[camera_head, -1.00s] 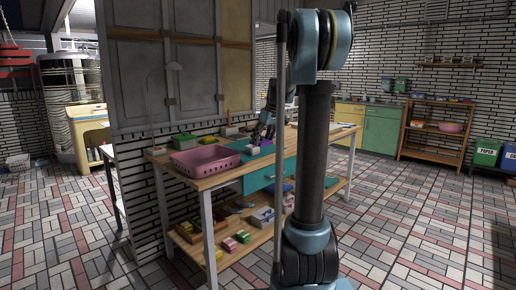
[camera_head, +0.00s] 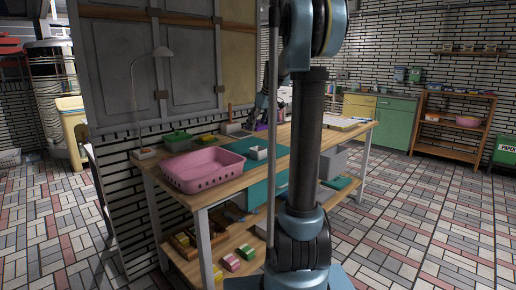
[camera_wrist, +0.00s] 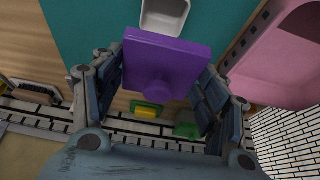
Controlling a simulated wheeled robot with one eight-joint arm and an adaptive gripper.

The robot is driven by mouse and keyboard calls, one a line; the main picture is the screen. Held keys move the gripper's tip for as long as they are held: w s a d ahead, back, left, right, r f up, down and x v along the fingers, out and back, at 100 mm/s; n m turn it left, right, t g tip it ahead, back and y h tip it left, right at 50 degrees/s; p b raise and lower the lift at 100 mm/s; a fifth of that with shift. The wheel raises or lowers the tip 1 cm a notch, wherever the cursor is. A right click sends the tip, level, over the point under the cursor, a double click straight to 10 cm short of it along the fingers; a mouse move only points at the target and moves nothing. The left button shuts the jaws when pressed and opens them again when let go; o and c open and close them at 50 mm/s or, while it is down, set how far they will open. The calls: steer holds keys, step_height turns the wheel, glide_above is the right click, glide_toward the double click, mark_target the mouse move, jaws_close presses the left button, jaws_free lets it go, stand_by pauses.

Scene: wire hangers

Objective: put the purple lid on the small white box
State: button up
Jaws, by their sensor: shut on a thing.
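The small white box (camera_head: 258,153) stands open on the teal mat on the workbench; it also shows at the top edge of the wrist view (camera_wrist: 165,14), partly cut off. The square purple lid (camera_wrist: 172,58) is between the fingers of my gripper (camera_wrist: 160,72), its round knob facing the wrist camera. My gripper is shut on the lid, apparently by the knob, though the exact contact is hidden. In the wrist view the lid's top edge comes close to the box's image. In the head view my gripper (camera_head: 264,104) is small and partly hidden behind my arm.
A pink basket (camera_head: 203,168) stands left of the box on the bench. A green tray (camera_head: 177,140) and a lamp (camera_head: 157,53) are behind it, near the wall. The teal mat (camera_wrist: 90,25) is clear around the box. The lower shelf holds several objects.

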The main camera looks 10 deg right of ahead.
mark_target(264, 128)
steer(key=shift+w+d+f, duration=0.1)
steer(key=shift+d+f, duration=0.05)
steer(key=shift+f, duration=2.35)
steer(key=shift+d+f, duration=0.1)
steer(key=shift+f, duration=2.35)
steer(key=shift+f, duration=0.45)
steer(key=o, duration=0.9)
steer(key=shift+w, duration=0.1)
steer(key=v, duration=1.3)
steer(key=shift+a, duration=0.1)
